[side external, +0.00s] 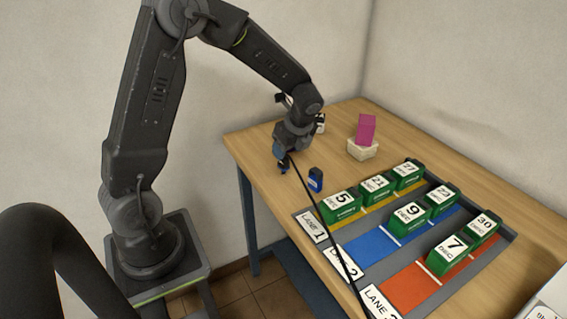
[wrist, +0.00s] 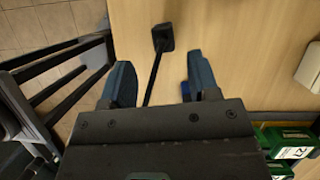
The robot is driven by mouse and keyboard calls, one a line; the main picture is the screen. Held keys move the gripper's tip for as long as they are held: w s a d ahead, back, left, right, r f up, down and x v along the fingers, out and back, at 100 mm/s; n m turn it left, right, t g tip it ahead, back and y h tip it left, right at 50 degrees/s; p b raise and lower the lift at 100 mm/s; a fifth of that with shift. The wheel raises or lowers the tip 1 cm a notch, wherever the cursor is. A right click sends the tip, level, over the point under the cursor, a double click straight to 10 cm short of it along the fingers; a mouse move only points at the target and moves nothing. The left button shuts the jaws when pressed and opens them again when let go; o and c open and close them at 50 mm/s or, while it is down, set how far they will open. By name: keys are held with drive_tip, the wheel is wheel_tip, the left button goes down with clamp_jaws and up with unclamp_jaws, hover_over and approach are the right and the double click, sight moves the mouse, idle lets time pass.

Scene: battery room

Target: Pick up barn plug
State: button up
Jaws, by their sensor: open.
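In the wrist view a small black block (wrist: 163,38), which looks like the barn plug, lies on the table beyond my fingertips. A dark cable (wrist: 153,77) runs from it back between my fingers and under my gripper (wrist: 159,72). In the side view a thin black cable (side external: 325,236) runs from beside my gripper (side external: 282,163) down across the lane labels. The plug itself is not clearly visible there. My gripper is open, low over the left part of the table, with nothing between its fingers but the view of the cable.
A dark blue block (side external: 316,180) stands close to my gripper. Several green numbered blocks (side external: 340,205) stand on coloured lanes to the front right. A cream box (side external: 362,149) bearing a magenta block (side external: 366,129) is farther back. The table (side external: 262,139) is bare around the plug.

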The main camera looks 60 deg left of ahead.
sight(284, 165)
drive_tip(key=x, duration=0.7)
drive_tip(key=shift+w+a+f, duration=0.15)
drive_tip(key=shift+w+a, duration=0.05)
drive_tip(key=shift+a, duration=0.1)
drive_tip(key=c, duration=1)
